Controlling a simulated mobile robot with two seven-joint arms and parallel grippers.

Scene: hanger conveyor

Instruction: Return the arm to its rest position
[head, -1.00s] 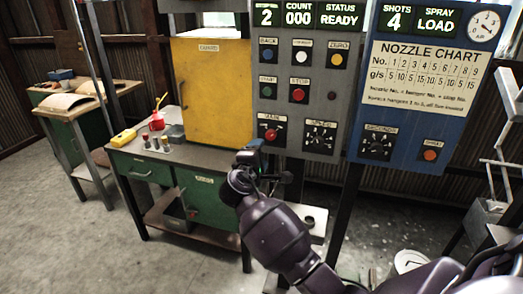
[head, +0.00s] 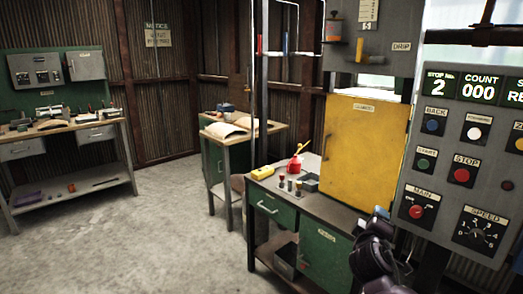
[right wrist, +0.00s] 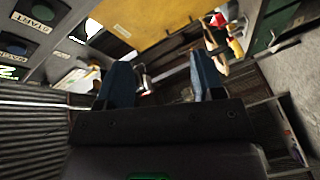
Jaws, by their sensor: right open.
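My right arm rises from the bottom of the head view, and its dark gripper (head: 381,214) is small there, in front of the gap between the yellow cabinet (head: 364,150) and the grey control panel (head: 462,165). In the right wrist view the two blue fingers of my right gripper (right wrist: 163,82) stand wide apart with nothing held between them. The yellow cabinet (right wrist: 165,25) and the panel's buttons (right wrist: 28,22) show beyond the fingers. My left gripper is not in view.
A small table (head: 238,142) and a long bench (head: 70,130) are further back. The concrete floor (head: 185,225) at left is clear.

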